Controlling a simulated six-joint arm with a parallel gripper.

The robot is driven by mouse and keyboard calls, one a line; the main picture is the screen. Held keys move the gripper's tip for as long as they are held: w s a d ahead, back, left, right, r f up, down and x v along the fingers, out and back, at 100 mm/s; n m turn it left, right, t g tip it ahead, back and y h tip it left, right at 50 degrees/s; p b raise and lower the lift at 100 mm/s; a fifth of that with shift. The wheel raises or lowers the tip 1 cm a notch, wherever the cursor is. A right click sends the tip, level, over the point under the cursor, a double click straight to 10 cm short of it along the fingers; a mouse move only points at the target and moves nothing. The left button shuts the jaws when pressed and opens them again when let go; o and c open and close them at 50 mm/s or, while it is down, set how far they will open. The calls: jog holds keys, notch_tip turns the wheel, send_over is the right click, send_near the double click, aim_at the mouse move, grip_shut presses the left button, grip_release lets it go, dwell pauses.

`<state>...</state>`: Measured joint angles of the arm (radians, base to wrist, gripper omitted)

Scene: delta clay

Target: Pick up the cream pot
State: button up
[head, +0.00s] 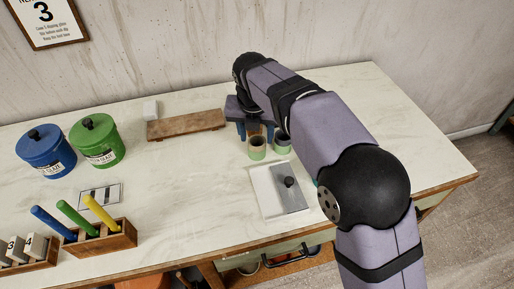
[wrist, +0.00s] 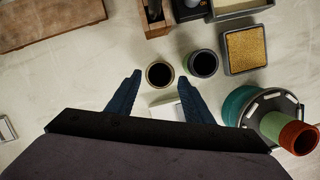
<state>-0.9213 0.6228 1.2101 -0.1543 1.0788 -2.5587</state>
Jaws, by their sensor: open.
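The cream pot (head: 257,145) is a small upright cup with a tan-cream upper part and a green lower part, standing on the pale worktop. In the wrist view the cream pot (wrist: 160,75) shows from above as a light rim around a dark inside. My gripper (head: 256,132) is open, with blue fingers pointing down close above and behind the pot in the head view. In the wrist view my gripper (wrist: 160,77) has its fingertips to either side of the pot's rim; I cannot tell whether they reach below it. Nothing is held.
A grey-rimmed pot (wrist: 202,64) stands close to the right, near the right finger. A tray with a grey lid (head: 290,198) lies in front. In the wrist view, a teal round item with a red-topped cylinder (wrist: 297,137) is at right. A wooden board (head: 186,125) lies left.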

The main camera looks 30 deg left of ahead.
aim_at(257, 144)
jog(key=shift+p+x, duration=0.5)
jog(key=shift+x, duration=2.45)
jog(key=shift+s, duration=0.1)
jog(key=shift+c, duration=0.6)
jog(key=c, duration=0.7)
